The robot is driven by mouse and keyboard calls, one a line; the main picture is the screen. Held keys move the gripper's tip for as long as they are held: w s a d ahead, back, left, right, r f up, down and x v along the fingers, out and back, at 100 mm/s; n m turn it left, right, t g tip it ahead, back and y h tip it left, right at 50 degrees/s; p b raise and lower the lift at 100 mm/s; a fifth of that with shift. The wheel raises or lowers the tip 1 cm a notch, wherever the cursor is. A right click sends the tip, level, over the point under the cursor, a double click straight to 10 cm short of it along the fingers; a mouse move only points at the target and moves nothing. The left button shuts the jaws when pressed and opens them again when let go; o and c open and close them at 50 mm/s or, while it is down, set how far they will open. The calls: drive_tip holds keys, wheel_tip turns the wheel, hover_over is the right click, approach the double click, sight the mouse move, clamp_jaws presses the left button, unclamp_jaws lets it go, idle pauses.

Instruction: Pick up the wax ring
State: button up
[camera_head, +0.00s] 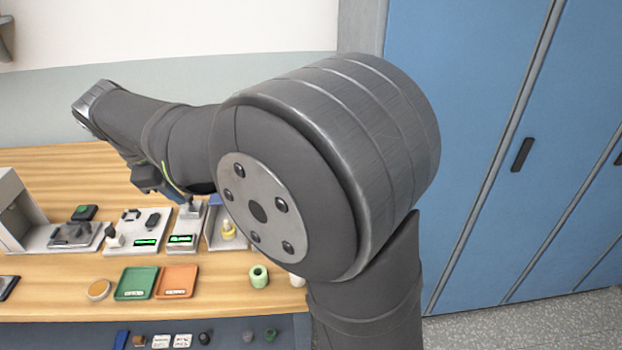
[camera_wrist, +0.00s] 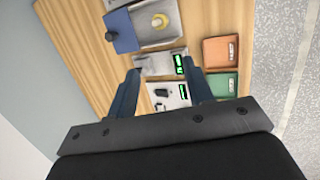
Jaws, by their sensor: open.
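A round amber disc (camera_head: 98,290) with a pale rim lies flat on the wooden table left of the green tray; it may be the wax ring, but I cannot tell for sure. A yellow round piece (camera_head: 228,229) stands in a grey open tray (camera_head: 214,241); it also shows in the wrist view (camera_wrist: 160,21), in the same tray (camera_wrist: 152,38). My gripper (camera_wrist: 160,65) is open and empty, its dark fingers apart above the devices with green displays. In the head view my arm hides part of the table.
A green tray (camera_head: 137,282) and an orange tray (camera_head: 177,281) lie near the front edge. A light green hollow cylinder (camera_head: 259,276) stands to their right. Grey devices (camera_head: 146,233) line the back.

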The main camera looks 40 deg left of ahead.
drive_tip(key=w+a+f+m+g+h, duration=0.1)
drive_tip(key=w+f+m+g, duration=0.1)
drive_tip(key=w+m, duration=0.35)
drive_tip(key=w+a+f+m+g, duration=0.2)
drive_tip(key=w+m, duration=0.2)
drive_tip(key=m, duration=0.3)
drive_tip(key=shift+m, duration=0.25)
wheel_tip(320, 180, down, 18)
drive_tip(key=shift+w+d+r, duration=0.1)
drive_tip(key=shift+w+r, duration=0.05)
drive_tip(key=c, duration=0.7)
